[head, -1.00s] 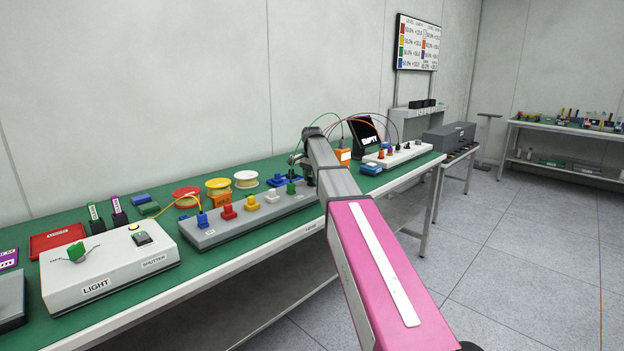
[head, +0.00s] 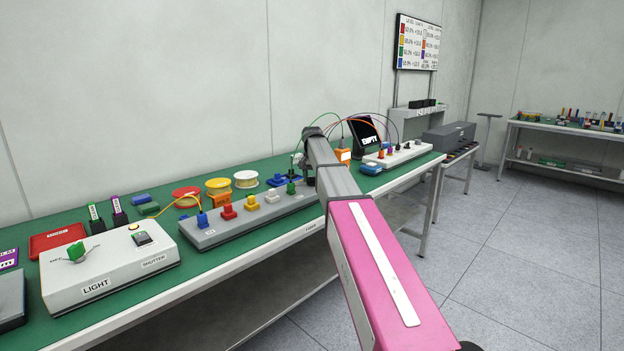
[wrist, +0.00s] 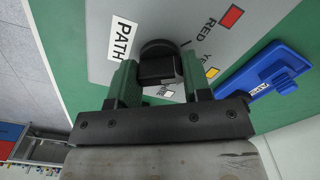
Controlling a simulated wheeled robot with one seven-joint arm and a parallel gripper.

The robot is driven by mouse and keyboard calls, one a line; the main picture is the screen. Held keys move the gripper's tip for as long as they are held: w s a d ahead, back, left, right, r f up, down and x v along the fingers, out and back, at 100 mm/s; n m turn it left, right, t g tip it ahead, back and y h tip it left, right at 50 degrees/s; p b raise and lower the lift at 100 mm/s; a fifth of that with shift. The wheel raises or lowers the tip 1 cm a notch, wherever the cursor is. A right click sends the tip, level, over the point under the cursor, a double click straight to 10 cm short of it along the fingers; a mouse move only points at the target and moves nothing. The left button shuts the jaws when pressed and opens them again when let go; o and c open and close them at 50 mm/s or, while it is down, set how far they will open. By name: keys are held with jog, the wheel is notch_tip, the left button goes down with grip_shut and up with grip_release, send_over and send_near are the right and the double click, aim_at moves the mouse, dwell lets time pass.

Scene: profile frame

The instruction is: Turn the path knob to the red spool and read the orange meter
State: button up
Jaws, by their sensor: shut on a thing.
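In the wrist view, my gripper (wrist: 158,78) is shut on the black path knob (wrist: 157,50), one green finger on each side. The knob stands on a grey panel with a PATH label (wrist: 123,40). Around it are a RED label with a red square (wrist: 232,17), a label with a yellow square (wrist: 212,73) and one with a white square (wrist: 168,92), partly hidden. Where the knob points is unclear. In the head view, my arm hides the knob. The red spool (head: 184,192) lies on the green bench. An orange device (head: 341,153), perhaps the orange meter, stands behind my arm; its reading is not legible.
A blue part (wrist: 272,78) lies beside the panel. Yellow (head: 218,183) and white-flanged (head: 246,174) spools stand near the red one. A grey box with coloured knobs (head: 250,216) and a LIGHT box (head: 105,270) are in front. A black EMPTY screen (head: 367,130) stands behind.

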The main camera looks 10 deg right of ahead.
jog(key=shift+n, duration=2.2)
jog(key=o, duration=0.9)
jog(key=shift+r, duration=0.1)
notch_tip(320, 180, up, 11)
jog(key=shift+f, duration=0.15)
jog(key=shift+s, duration=0.1)
